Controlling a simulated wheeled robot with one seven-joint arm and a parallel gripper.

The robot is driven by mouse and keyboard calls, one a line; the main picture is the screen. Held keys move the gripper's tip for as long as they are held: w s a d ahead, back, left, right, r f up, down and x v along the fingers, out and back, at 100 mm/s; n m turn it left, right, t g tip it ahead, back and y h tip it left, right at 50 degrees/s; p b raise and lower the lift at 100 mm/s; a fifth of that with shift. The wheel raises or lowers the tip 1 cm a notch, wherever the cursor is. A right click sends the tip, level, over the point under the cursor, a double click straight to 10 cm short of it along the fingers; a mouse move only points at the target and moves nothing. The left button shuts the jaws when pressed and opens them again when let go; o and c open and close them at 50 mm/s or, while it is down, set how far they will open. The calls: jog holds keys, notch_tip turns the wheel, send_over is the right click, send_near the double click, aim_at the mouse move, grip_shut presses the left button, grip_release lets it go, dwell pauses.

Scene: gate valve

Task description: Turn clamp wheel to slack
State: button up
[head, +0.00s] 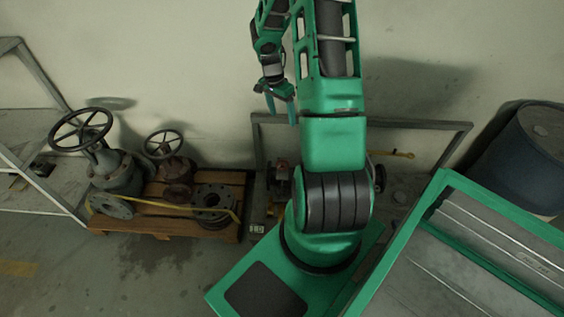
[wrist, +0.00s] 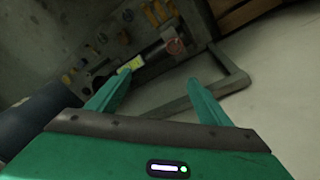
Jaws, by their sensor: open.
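My gripper (head: 281,107) hangs high beside my arm in the head view, fingers pointing down, apart from everything. In the wrist view its two fingers (wrist: 159,82) are spread with nothing between them. A low metal fixture stands behind my arm, largely hidden by it. A small dark wheel (head: 380,178) shows at its right side, and a reddish part (head: 282,165) at its left. I cannot tell for sure which part is the clamp wheel. In the wrist view a reddish-brown round end (wrist: 175,46) sits on a shaft beyond the fingers, near a yellow label (wrist: 130,65).
A wooden pallet (head: 150,222) on the left holds valves with handwheels (head: 80,130) (head: 164,144) and a flange. A grey frame (head: 425,125) surrounds the fixture; its corner shows in the wrist view (wrist: 238,80). A dark barrel (head: 520,150) stands right.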

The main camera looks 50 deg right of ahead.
aim_at(282, 164)
jog(key=d+f+m, duration=0.1)
jog(key=f+m, duration=0.1)
jog(key=f, duration=0.9)
jog(key=w+d+f+m+y, duration=0.1)
jog(key=f+m, duration=0.1)
jog(key=f, duration=0.8)
jog(key=w+d+f+m+t, duration=0.1)
jog(key=f+m, duration=0.1)
jog(key=f, duration=0.9)
jog(key=shift+w+d+f+m+y, duration=0.1)
jog(key=shift+w+f+m+y, duration=0.05)
jog(key=shift+f+m+y, duration=0.2)
